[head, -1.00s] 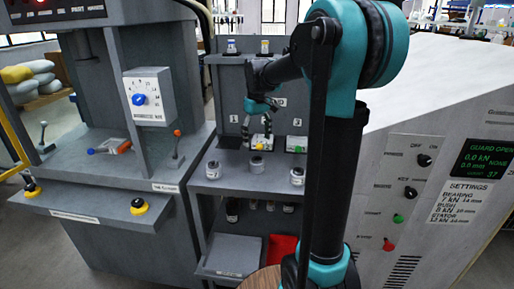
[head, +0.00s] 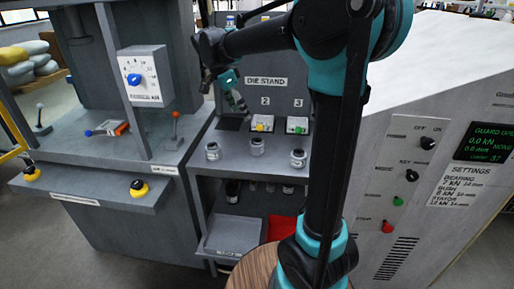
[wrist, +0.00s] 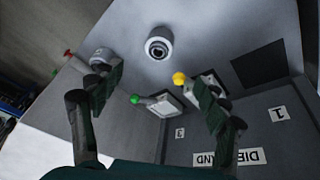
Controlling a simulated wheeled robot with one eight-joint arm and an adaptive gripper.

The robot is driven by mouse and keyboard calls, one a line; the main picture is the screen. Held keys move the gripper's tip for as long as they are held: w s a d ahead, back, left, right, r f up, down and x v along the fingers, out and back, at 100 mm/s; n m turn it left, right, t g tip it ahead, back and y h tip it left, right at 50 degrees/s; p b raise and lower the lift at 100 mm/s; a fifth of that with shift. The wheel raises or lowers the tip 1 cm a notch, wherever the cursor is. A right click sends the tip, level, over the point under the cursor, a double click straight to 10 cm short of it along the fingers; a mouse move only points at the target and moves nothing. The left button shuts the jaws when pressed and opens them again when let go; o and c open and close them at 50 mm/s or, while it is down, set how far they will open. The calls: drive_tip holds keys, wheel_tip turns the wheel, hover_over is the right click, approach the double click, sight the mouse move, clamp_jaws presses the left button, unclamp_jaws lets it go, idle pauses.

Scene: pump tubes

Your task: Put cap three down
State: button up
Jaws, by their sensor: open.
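My gripper (head: 236,98) is open with nothing between its fingers, above the left part of the die stand (head: 267,81). Its spread fingers also show in the wrist view (wrist: 156,78). Three short silvery, cap-like cylinders stand apart on the front of the stand's shelf: a left one (head: 213,151), a middle one (head: 256,147) and a right one (head: 298,159). No names are legible on them, so I cannot tell for certain which is cap three. The wrist view, turned over, shows one cylinder whole (wrist: 158,44) and another partly behind a finger (wrist: 101,57).
Small fixtures with a yellow knob (head: 262,124) and a green knob (head: 297,126) sit below labels 2 and 3. A dark square patch (wrist: 260,65) lies by label 1. A lower shelf holds bottles, and a red bin (head: 282,228) is below. A press stands left.

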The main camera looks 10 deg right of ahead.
sight(255, 141)
drive_tip(key=d+f, duration=0.2)
drive_tip(key=f, duration=0.3)
drive_tip(key=d+f+m, duration=0.1)
drive_tip(key=d+f, duration=0.1)
drive_tip(key=f, duration=0.3)
drive_tip(key=d+f+m, duration=0.1)
drive_tip(key=d+f, duration=0.1)
drive_tip(key=f, duration=0.3)
drive_tip(key=shift+w+d+f+h, duration=0.1)
drive_tip(key=shift+w+f+h, duration=0.2)
drive_tip(key=shift+w, duration=0.1)
drive_tip(key=c, duration=1.6)
wheel_tip(255, 141, up, 20)
drive_tip(key=shift+r, duration=0.1)
drive_tip(key=shift+c, duration=0.2)
